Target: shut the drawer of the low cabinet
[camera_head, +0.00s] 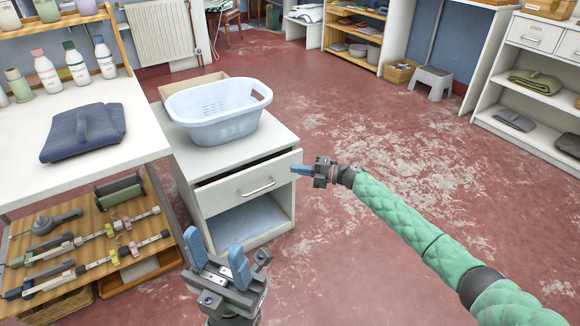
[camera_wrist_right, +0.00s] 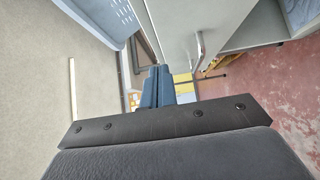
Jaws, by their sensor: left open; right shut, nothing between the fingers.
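The low white cabinet (camera_head: 186,150) stands in the middle of the head view. Its drawer (camera_head: 235,192) is pulled partly out, with a dark gap above its front. The drawer front has a metal bar handle (camera_head: 258,187), which also shows in the right wrist view (camera_wrist_right: 199,45). My right gripper (camera_head: 296,170) is shut and empty at the upper right corner of the drawer front; I cannot tell if it touches. Its blue fingers (camera_wrist_right: 157,87) show in the right wrist view. My left gripper (camera_head: 217,245) is open and empty, in front of the cabinet and lower in the picture.
A pale blue laundry basket (camera_head: 215,108) sits on the cabinet top. A white table (camera_head: 115,158) with folded dark cloth (camera_head: 84,132) and bottles stands to the left, above a wooden shelf (camera_head: 150,228) of tools. The red floor to the right is open.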

